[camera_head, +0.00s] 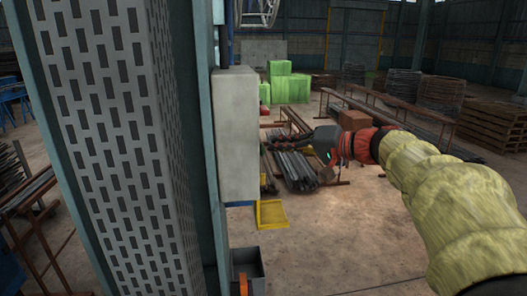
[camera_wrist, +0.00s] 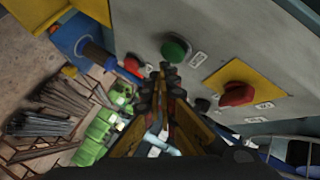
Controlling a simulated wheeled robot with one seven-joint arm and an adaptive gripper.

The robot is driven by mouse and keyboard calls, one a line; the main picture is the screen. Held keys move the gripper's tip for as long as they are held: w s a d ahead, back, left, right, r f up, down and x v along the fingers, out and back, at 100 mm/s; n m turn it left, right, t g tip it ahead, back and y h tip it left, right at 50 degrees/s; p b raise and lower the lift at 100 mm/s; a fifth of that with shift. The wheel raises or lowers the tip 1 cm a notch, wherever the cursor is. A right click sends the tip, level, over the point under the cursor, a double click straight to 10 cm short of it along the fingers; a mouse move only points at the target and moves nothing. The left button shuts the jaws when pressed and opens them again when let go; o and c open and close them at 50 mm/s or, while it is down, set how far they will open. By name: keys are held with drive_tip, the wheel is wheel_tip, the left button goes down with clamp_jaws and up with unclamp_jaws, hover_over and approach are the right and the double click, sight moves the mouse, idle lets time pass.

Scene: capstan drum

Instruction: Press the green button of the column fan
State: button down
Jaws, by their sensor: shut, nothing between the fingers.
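The green button (camera_wrist: 174,49) sits on a grey control panel (camera_wrist: 150,25) in the wrist view, with a small white label beside it. My gripper (camera_wrist: 165,72) is shut and empty. Its fingertips show just below the green button in the picture; the frame does not settle whether they touch the panel. In the head view the column fan (camera_head: 115,130) stands at the left with a slotted grey cover. A grey box (camera_head: 237,140) is fixed to its right side; the button face is hidden there. My arm reaches in from the right towards this box.
The panel also has a red knob on a yellow plate (camera_wrist: 260,78), a small red button (camera_wrist: 133,66) and a black button (camera_wrist: 203,105). Green boxes (camera_head: 285,88) and bundled bars (camera_head: 296,170) stand behind. Bare floor (camera_head: 350,235) lies below my arm.

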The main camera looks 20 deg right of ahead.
drive_tip(key=shift+a+b, duration=0.3)
